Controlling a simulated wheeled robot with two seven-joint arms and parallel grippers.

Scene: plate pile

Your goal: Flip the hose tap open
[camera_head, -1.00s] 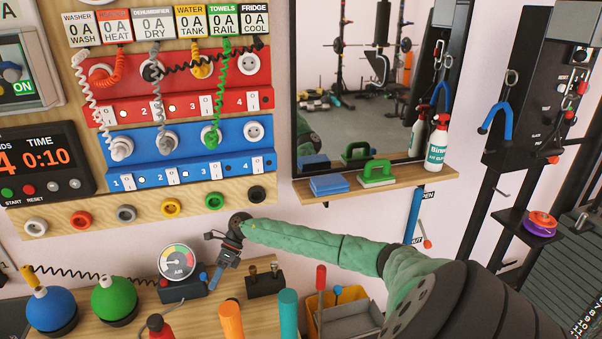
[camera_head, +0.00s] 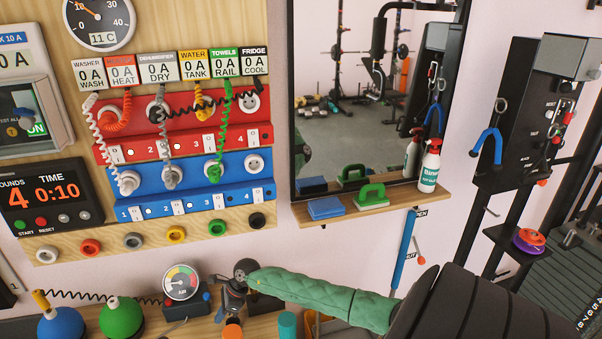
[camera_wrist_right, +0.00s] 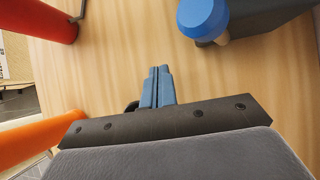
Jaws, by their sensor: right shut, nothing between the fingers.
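In the head view, a blue upright bar (camera_head: 404,250) hangs on the wall below the shelf, between small labels that read as OPEN and, partly hidden, SHUT. A thin lever with an orange-red tip (camera_head: 421,259) slants beside it; this looks like the hose tap. My right gripper (camera_head: 221,312) points down over the bench beside the air gauge, well left of the lever and apart from it. Its blue fingers (camera_wrist_right: 157,86) are shut and empty above the wood in the right wrist view. My left gripper is not in view.
The air gauge (camera_head: 181,282) stands on the bench (camera_wrist_right: 130,60). A blue knob (camera_wrist_right: 203,18), a red cylinder (camera_wrist_right: 45,18) and an orange cylinder (camera_wrist_right: 30,140) surround the gripper. The shelf (camera_head: 440,188) holds a spray bottle (camera_head: 430,167) and stands above the lever.

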